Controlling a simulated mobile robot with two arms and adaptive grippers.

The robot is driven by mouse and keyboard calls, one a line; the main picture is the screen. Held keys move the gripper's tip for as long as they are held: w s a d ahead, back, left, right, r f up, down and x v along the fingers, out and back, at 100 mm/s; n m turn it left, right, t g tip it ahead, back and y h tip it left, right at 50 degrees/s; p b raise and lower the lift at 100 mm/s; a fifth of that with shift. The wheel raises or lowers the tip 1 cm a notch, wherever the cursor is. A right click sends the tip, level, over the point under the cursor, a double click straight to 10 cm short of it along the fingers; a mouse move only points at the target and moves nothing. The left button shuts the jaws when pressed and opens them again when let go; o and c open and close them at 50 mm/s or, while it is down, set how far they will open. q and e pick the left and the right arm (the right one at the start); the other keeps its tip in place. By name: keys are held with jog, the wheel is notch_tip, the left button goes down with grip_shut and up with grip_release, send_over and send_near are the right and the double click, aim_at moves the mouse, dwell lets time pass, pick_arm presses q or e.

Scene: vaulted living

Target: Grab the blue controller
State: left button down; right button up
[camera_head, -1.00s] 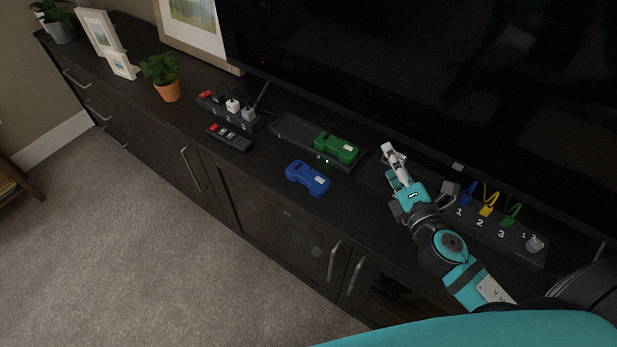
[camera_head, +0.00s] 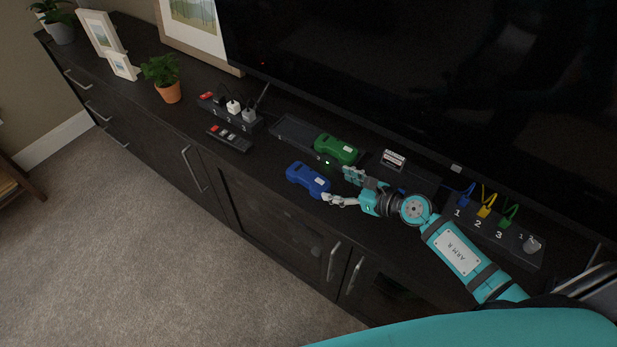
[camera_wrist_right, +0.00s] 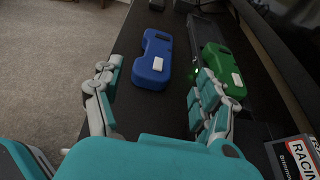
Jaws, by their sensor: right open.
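The blue controller (camera_head: 308,180) lies flat on the dark cabinet top, near its front edge. In the right wrist view the blue controller (camera_wrist_right: 153,60) lies ahead of the gripper, with a white label on its near half. My right gripper (camera_head: 337,186) is open and empty, just to the right of the blue controller. In the right wrist view its two fingers (camera_wrist_right: 152,88) are spread wide, with the near end of the controller close to the gap between them. My left gripper is not in view.
A green controller (camera_head: 336,149) sits on a black dock (camera_head: 289,133) behind the blue one; it shows close to one finger in the wrist view (camera_wrist_right: 222,66). A box with cables (camera_head: 500,235) stands right. The television is behind.

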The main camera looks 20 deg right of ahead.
aim_at(317, 179)
jog(key=x, duration=0.7)
jog(key=shift+w+a+f, duration=0.1)
jog(key=shift+a+f, duration=0.05)
jog(key=shift+f, duration=0.1)
jog(key=c, duration=1.2)
